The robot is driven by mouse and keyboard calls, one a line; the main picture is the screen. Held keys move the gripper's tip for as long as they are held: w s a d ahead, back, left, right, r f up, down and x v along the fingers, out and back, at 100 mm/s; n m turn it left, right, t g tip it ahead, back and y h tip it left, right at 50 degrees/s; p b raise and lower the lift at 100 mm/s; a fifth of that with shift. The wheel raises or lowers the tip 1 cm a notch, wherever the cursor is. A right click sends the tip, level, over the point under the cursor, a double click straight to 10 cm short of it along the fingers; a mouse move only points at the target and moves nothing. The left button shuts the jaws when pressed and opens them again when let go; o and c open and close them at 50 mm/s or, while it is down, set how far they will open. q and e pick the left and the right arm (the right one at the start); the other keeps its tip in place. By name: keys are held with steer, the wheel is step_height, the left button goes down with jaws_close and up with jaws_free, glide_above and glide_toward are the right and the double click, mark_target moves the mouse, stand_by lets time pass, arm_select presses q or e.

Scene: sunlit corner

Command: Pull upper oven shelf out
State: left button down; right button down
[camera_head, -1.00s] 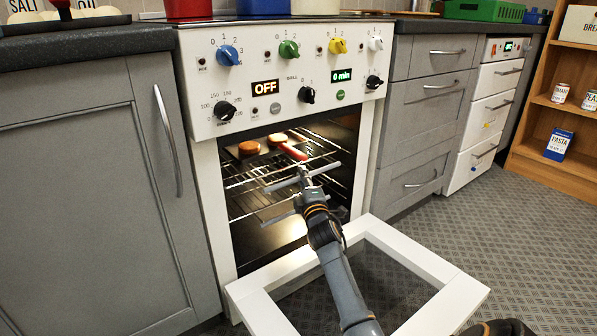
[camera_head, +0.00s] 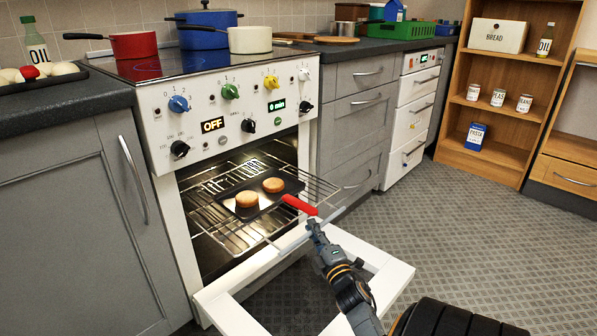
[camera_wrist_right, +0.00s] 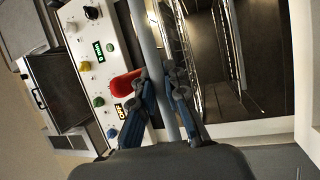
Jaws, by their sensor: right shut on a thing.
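The upper oven shelf (camera_head: 296,243) is a wire rack that stands well out of the oven (camera_head: 213,127), over the lowered door. A dark pan (camera_head: 246,211) with a red handle (camera_head: 299,205) lies on it and carries two round brown patties (camera_head: 260,191). My right gripper (camera_head: 313,225) is at the shelf's front bar and is shut on it. In the wrist view the grey bar (camera_wrist_right: 147,40) runs between the gripper's fingers (camera_wrist_right: 160,75), with the red handle (camera_wrist_right: 124,84) beside them. The oven's inside below the shelf is partly hidden. My left gripper is not in view.
The white oven door frame (camera_head: 225,313) is folded down beneath the shelf. A red pot (camera_head: 133,46), a blue pot (camera_head: 207,30) and a white pot (camera_head: 250,40) stand on the hob. Grey cabinets flank the oven. Floor (camera_head: 440,225) to the right is clear.

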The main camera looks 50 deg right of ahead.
steer(key=s+p, duration=0.1)
steer(key=s, duration=0.5)
steer(key=shift+a+p, duration=0.35)
steer(key=shift+a, duration=0.05)
steer(key=c, duration=1.3)
jaws_free()
steer(key=shift+c, duration=0.2)
steer(key=shift+s, duration=0.1)
steer(key=v, duration=1.2)
steer(key=shift+f, duration=0.1)
